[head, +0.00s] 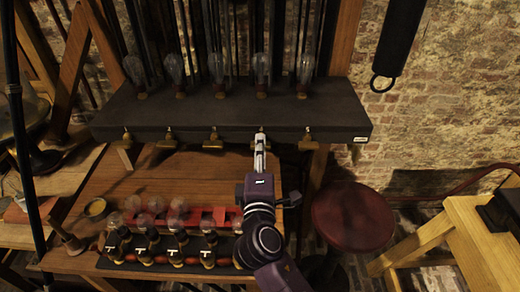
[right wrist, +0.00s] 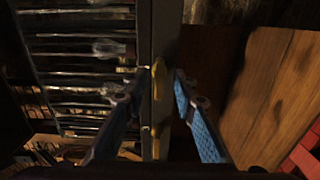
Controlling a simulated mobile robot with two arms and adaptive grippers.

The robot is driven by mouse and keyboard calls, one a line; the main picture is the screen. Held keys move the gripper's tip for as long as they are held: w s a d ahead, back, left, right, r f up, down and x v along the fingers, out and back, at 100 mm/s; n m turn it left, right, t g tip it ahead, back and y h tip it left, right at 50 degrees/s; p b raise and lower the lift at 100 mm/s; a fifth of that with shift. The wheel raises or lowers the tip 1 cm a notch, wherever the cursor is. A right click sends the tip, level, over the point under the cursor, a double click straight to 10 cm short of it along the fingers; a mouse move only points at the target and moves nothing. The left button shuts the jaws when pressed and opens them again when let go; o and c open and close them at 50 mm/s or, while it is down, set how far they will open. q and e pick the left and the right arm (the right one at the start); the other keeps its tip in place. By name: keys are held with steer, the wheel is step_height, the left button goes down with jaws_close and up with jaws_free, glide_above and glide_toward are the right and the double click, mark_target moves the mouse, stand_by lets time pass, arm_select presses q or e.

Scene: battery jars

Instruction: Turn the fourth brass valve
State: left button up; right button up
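Several brass valves sit in a row along the front edge of the dark shelf (head: 180,118). The first (head: 127,138), second (head: 167,140), third (head: 213,140) and fifth (head: 307,141) show clearly in the head view. My right gripper (head: 260,140) is at the fourth valve and largely covers it there. In the right wrist view my right gripper (right wrist: 156,80) is open, with its blue-padded fingers on either side of a brass valve (right wrist: 158,76). Gaps seem to show between the fingers and the valve. My left gripper is not in view.
Below, a wooden bench (head: 140,180) holds a red rack (head: 205,218) and several bulb-topped jars (head: 178,225). A red stool (head: 353,216) and wooden table (head: 480,240) stand at right.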

steer(key=s, duration=1.2)
